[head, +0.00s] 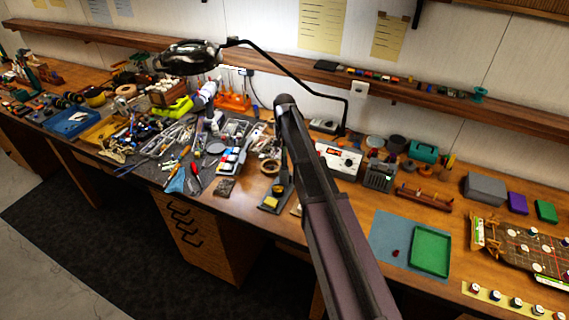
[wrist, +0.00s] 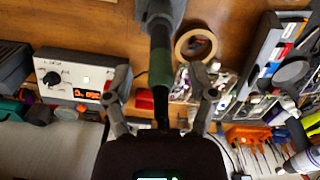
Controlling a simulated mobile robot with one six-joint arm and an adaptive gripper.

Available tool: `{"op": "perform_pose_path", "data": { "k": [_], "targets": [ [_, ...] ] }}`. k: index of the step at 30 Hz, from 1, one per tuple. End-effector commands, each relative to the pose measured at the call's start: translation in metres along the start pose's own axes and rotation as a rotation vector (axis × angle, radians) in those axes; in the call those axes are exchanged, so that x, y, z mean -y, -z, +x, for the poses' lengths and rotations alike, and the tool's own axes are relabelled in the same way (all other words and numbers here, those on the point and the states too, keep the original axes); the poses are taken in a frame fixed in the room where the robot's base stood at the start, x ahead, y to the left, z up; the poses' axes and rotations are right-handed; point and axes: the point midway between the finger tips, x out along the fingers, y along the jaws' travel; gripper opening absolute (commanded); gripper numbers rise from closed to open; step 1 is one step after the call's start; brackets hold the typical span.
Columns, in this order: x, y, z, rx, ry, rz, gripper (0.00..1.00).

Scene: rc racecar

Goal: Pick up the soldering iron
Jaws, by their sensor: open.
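What looks like the soldering iron (wrist: 161,66) shows in the wrist view, with a dark green grip and a thin black cord end, leading up into a grey holder (wrist: 158,14). My gripper (wrist: 160,78) is open, with one finger on each side of the iron and a visible gap on both sides. I cannot tell how far the iron is in depth. In the head view the stand with a yellow sponge (head: 271,203) is on the bench beside my arm. My arm hides part of that area, and my gripper is not clearly visible there.
The white station with a red display (head: 339,159) is right of the stand; it also shows in the wrist view (wrist: 82,75). A tape roll (head: 270,166) lies close by. Tools clutter the bench at left. A green tray (head: 430,251) lies at right.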

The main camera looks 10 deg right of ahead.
Motion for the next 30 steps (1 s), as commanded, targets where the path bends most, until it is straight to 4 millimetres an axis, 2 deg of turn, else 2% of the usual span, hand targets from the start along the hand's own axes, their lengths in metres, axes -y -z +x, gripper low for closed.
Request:
{"op": "perform_pose_path", "data": {
  "k": [1,6,24,25,26,30],
  "targets": [
    [0.0002,-0.0001,0.0062,0.0,0.0,0.0,0.73],
    [0.0005,-0.0002,0.0106,0.0,0.0,0.0,0.73],
    [0.0011,-0.0005,0.0101,0.0,0.0,-0.001,0.73],
    [0.0012,-0.0005,0.0101,0.0,0.0,-0.001,0.7],
    [0.0012,-0.0005,0.0101,0.0,0.0,-0.001,0.61],
    [0.0013,-0.0006,0.0102,0.0,0.0,-0.001,0.19]
  ]
}}
